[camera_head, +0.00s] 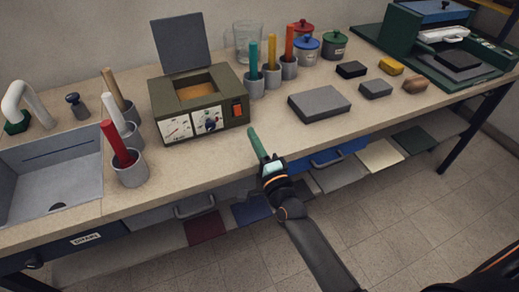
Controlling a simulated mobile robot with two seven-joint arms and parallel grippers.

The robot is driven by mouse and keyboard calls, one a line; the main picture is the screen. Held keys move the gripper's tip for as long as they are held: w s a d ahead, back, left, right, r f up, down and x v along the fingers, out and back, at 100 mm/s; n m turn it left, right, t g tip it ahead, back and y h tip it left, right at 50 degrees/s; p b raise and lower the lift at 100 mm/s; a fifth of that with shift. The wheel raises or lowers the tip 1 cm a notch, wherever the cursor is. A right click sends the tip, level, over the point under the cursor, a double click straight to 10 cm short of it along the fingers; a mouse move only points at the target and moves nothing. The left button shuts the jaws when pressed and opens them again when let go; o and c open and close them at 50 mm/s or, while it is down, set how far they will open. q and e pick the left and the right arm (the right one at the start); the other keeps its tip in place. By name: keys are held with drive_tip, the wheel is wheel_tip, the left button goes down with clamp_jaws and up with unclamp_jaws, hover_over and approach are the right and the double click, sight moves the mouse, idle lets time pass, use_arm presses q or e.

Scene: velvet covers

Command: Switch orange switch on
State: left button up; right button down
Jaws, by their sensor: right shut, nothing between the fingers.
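The orange switch (237,110) is a small rectangular rocker on the right part of the front of an olive-green box (171,101) on the bench. Whether it is on or off is too small to tell. The box has its grey lid (181,45) raised and two white dial panels on its front. My right gripper (253,133) is shut and empty, with its slim green fingers pointing up toward the bench's front edge. It is below and slightly right of the switch, apart from it. My left gripper is not in view.
Cups with coloured rods stand left (129,172) and right (254,86) of the box. A grey slab (319,103) lies to the right. A sink (45,180) is at the left. The bench (205,153) is bare in front of the box. A drawer handle (194,207) sticks out below.

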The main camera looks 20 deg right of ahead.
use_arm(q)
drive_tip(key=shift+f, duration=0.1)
use_arm(e)
drive_tip(key=shift+s+d+f, duration=0.1)
drive_tip(key=shift+s+f, duration=0.1)
drive_tip(key=shift+s, duration=0.85)
drive_tip(key=shift+s+f, duration=0.2)
drive_tip(key=shift+s, duration=0.8)
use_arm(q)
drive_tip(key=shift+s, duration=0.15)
use_arm(e)
drive_tip(key=shift+s+f, duration=0.1)
